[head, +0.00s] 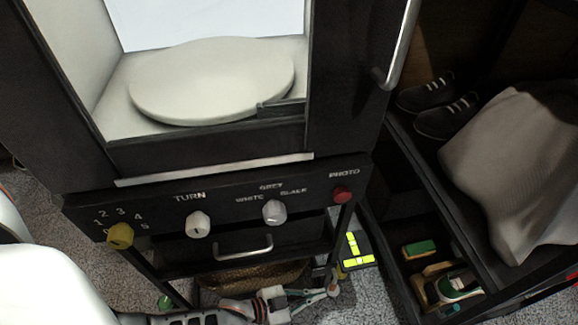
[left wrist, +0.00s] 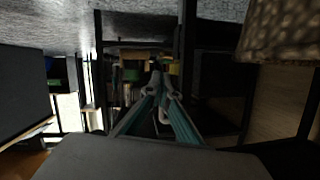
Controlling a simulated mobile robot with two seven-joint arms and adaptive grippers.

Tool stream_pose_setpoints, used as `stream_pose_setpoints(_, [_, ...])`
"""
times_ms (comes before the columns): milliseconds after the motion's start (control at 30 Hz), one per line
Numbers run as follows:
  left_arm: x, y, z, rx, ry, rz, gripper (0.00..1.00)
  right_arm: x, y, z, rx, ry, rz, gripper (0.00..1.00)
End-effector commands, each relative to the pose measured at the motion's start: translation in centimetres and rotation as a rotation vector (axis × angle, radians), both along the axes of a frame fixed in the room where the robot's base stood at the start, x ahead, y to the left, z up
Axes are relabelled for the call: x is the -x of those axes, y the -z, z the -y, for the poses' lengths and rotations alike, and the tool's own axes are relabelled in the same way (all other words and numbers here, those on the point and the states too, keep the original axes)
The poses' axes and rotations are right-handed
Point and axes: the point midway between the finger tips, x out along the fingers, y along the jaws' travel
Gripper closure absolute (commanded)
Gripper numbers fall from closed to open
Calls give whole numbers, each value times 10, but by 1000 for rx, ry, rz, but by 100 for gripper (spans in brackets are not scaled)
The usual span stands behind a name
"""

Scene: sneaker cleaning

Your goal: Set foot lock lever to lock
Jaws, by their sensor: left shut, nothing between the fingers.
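My left gripper (head: 328,288) is low at the foot of the dark cabinet, its arm coming in from the left. Its fingers are shut and empty; in the left wrist view the teal fingers (left wrist: 158,90) converge. A small yellow-green part (head: 341,272) shows at the foot of the cabinet's right leg, close to the fingertips; it may be the foot lock lever, but its setting is too small to tell. A similar green part (head: 165,301) is at the left leg. I cannot tell whether the fingertips touch anything. My right gripper is not in view.
The cabinet holds a white turntable (head: 212,80) above a panel with a yellow knob (head: 120,236), two white knobs and a red button (head: 342,194). A drawer handle (head: 243,246) is below. A dark pad with yellow stripes (head: 357,249) lies beside the right leg. A shelf with shoes (head: 446,118) stands right.

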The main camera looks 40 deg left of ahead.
Motion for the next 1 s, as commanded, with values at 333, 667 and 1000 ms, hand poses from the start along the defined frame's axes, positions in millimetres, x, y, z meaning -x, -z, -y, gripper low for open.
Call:
stream_pose_setpoints(333, [60,-19,-38,-4,0,-7,100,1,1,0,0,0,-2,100])
stream_pose_setpoints(667, [81,-28,-52,-5,-1,-6,100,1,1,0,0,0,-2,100])
stream_pose_setpoints(1000, [82,-28,-53,-5,-1,-6,100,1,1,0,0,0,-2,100])
